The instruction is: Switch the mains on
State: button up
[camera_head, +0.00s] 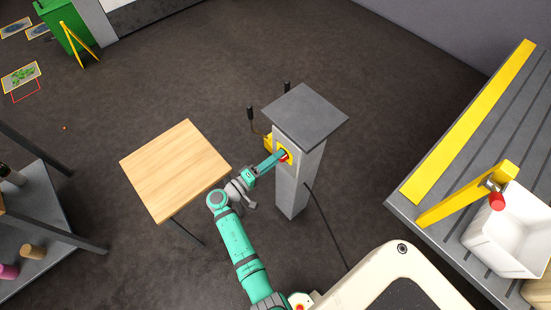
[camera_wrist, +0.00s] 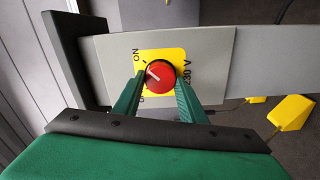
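The grey mains pillar (camera_head: 291,190) stands upright with a dark flat cap. On its face is a yellow switch plate (camera_wrist: 178,54) with a round red knob (camera_wrist: 162,75). The word ON shows at the plate's upper left in the wrist view; the lettering at the lower left is mostly hidden by a finger. The knob's white mark points left and slightly up, between these two labels. My gripper (camera_wrist: 161,77) has one green finger on each side of the knob, seemingly touching it. In the head view my gripper (camera_head: 283,157) reaches the plate from the left.
A wooden table (camera_head: 175,168) stands left of the pillar, close to my arm. A dark cable (camera_head: 327,225) runs down from the pillar's right side. A grey bench (camera_head: 420,207) with a white bin (camera_head: 507,240) is at the right. The floor behind is open.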

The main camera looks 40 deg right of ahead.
jog(key=o, duration=0.3)
jog(key=shift+a, duration=0.1)
jog(key=a, duration=0.7)
jog(key=s+a, duration=0.1)
jog(key=a, duration=0.2)
jog(key=shift+a, duration=0.3)
